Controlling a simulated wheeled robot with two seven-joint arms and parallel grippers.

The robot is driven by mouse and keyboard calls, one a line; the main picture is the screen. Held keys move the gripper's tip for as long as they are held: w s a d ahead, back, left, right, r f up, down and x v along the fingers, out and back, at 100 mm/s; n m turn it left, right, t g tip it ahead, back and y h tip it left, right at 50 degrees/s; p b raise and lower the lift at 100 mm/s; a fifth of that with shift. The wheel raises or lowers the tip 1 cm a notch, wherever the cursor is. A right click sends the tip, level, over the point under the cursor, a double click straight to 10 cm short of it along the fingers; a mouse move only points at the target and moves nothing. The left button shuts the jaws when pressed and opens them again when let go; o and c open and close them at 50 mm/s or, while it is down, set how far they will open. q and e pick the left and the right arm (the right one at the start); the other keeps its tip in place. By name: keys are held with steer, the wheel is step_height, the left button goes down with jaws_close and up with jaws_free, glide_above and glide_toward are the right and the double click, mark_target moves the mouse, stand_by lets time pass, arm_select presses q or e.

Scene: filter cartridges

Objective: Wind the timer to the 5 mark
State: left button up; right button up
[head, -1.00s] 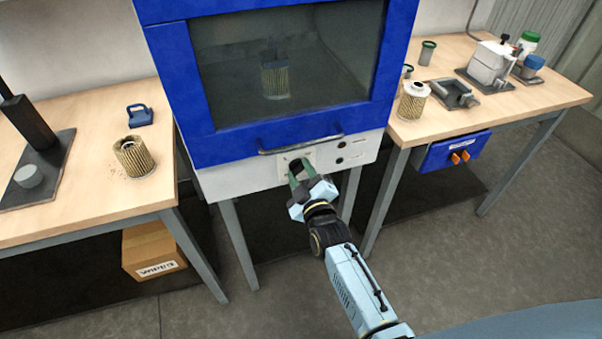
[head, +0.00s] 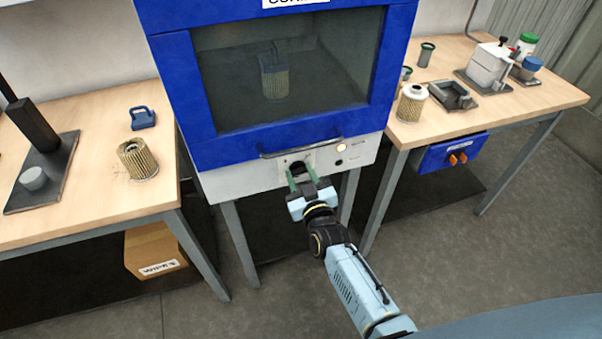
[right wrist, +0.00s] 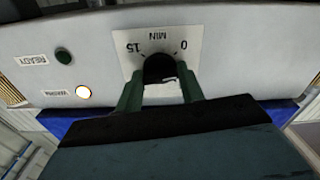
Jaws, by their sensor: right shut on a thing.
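The timer is a dark round knob (head: 300,167) on a pale dial plate at the front of the blue and white oven cabinet (head: 215,184). The knob's pointer and the 5 mark cannot be made out. My left gripper is not in view.
An amber lamp (head: 341,148) glows on the panel; a dark READY lamp (right wrist: 63,56) is beside it. Benches with cartridges (head: 137,160) flank the oven.

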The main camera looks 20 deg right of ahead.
steer(key=shift+m, duration=1)
steer(key=m, duration=0.2)
steer(key=shift+m, duration=0.4)
steer(key=m, duration=0.3)
steer(key=shift+m, duration=0.3)
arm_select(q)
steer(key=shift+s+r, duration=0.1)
arm_select(e)
steer(key=shift+m, duration=1.9)
steer(key=o, duration=1)
steer(key=shift+s, duration=0.1)
